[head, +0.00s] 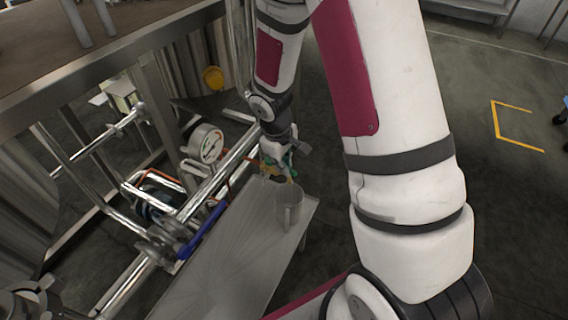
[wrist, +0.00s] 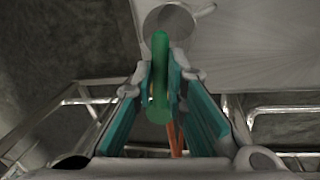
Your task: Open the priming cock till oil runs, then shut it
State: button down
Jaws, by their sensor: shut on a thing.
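My gripper (wrist: 160,85) has teal finger pads and is shut on a green lever handle, the priming cock's handle (wrist: 160,50), which stands lengthwise between the fingers in the wrist view. In the head view my gripper (head: 280,162) is at the end of the pipework, above the steel bench. The cock's body is mostly hidden by my gripper. A grey jug (head: 289,208) stands on the bench just below the cock; its round mouth (wrist: 168,24) shows beyond the handle in the wrist view. I cannot make out any oil running.
A steel bench (head: 225,262) lies under the pipes. A round pressure gauge (head: 207,146), a blue lever handle (head: 203,232) and shiny pipes (head: 215,178) are left of my gripper. A yellow round thing (head: 213,78) is behind. The floor at right is open.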

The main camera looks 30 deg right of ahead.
jog(key=c, duration=1.9)
grip_release()
jog(key=shift+r, duration=0.1)
notch_tip(320, 180, up, 12)
jog(key=s+a, duration=0.1)
jog(key=a, duration=0.1)
jog(key=shift+f, duration=0.2)
